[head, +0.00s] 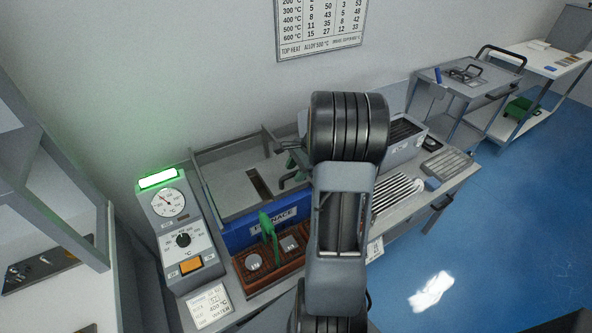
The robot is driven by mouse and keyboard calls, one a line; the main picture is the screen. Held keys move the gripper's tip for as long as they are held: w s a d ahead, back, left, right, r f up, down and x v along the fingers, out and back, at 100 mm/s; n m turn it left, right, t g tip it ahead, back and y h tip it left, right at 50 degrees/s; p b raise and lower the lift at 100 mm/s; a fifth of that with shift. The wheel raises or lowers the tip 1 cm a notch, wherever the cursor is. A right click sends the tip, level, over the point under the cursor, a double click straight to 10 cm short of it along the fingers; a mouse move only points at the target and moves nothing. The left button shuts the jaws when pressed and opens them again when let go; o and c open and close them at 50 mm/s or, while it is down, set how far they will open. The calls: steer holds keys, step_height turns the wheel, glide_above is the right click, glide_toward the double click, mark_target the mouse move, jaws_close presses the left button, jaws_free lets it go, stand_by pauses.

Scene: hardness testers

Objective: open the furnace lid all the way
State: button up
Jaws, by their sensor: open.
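The furnace (235,236) stands on the bench left of centre in the head view, with a blue front labelled FURNACE. Its top is a flat grey panel (228,187) with a dark slot, bordered by raised grey edges at the left and back. I cannot tell the lid's exact angle. A dark curved bar, perhaps a handle, shows at the panel's right side. My gripper (291,161) seems to be the grey and green parts left of my dark wrist, over the furnace's right side. It is open. My arm hides much of it, and contact with the handle cannot be told.
A control box (179,233) with dial, knob and lit green display stands left of the furnace. A brown rack (264,274) with a green upright piece is in front. Metal rods (397,192) and a grey box (402,150) lie right. Blue floor (500,230) is open at right.

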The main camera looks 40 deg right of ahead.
jaws_close()
steer(key=shift+w, duration=0.1)
stand_by(0.3)
